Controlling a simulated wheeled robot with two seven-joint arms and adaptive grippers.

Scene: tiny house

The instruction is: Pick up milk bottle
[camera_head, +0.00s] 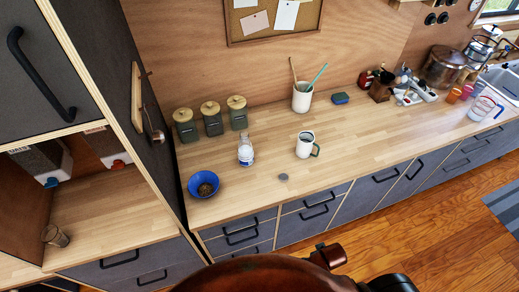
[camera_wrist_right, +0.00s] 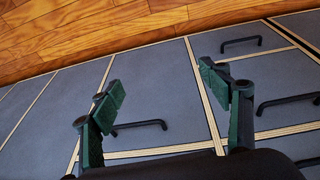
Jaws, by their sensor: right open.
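The milk bottle (camera_head: 245,152), small and white with a pale blue-grey label, stands upright on the wooden counter (camera_head: 262,182). It is in the left half of the head view, between the blue bowl and the white mug. My right gripper (camera_wrist_right: 162,88) shows in the right wrist view with its two green-padded fingers spread wide and nothing between them. It faces grey drawer fronts and the wooden floor, away from the bottle, which is not in that view. My left gripper is not in view.
A blue bowl (camera_head: 203,184) stands left of the bottle and a white mug (camera_head: 305,146) right of it. Several green jars (camera_head: 212,124) stand behind. A tall dark cabinet (camera_head: 150,110) bounds the counter's left end. Black drawer handles (camera_head: 242,237) stick out below the counter's front edge.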

